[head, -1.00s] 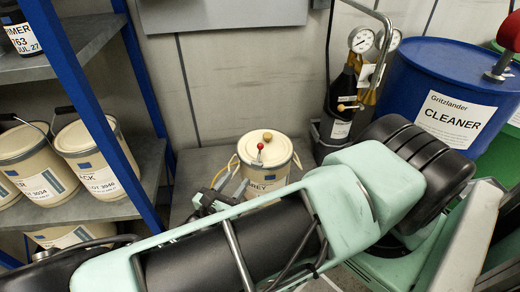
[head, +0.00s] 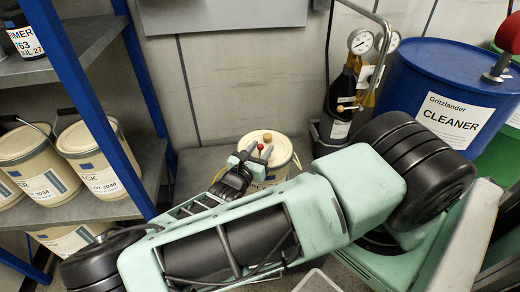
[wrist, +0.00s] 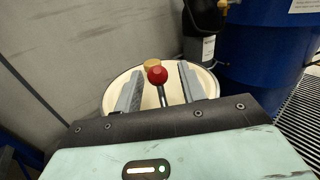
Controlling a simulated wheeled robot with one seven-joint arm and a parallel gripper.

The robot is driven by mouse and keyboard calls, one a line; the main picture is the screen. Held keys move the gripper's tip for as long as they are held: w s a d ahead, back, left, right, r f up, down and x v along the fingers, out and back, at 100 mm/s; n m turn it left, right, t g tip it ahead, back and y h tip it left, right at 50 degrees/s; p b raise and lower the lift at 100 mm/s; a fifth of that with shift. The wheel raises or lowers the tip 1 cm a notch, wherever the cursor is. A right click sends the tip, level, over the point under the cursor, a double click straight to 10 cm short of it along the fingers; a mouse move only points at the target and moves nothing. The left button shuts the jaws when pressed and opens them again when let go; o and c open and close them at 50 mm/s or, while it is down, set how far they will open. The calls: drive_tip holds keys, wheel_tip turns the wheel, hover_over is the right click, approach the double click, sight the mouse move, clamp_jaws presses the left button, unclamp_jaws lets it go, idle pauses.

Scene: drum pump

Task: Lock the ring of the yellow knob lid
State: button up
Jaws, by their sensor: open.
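A cream bucket (head: 281,171) with a cream lid stands against the back wall in the head view, partly hidden by my arm. The yellow knob (head: 267,137) sits on the lid (wrist: 176,76). A red ball (head: 260,147) on a thin stem stands on the near side of the knob. In the wrist view the red ball (wrist: 157,75) is between the two fingers and partly covers the yellow knob (wrist: 151,64). My gripper (head: 251,156) is open over the near part of the lid, with gaps either side of the ball.
A hand pump with gauges (head: 362,42) and the blue cleaner drum (head: 432,85) stand to the right. A blue-framed shelf (head: 112,100) with paint buckets is at the left. The back wall (head: 240,85) is close behind the bucket.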

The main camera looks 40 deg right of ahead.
clamp_jaws()
drive_tip(key=shift+d+r+y+p, duration=0.1)
drive_tip(key=shift+r+y+p, duration=0.2)
drive_tip(key=shift+p, duration=0.75)
drive_tip(key=shift+w+y+p, duration=0.1)
drive_tip(key=shift+y+p, duration=0.2)
drive_tip(key=shift+p, duration=0.5)
drive_tip(key=shift+d+f+g+y+p, duration=0.15)
drive_tip(key=shift+f+g+y+p, duration=0.35)
drive_tip(key=shift+p, duration=0.55)
drive_tip(key=shift+w+f+y+p, duration=0.1)
drive_tip(key=shift+f+y+p, duration=0.15)
drive_tip(key=shift+y+p, duration=0.2)
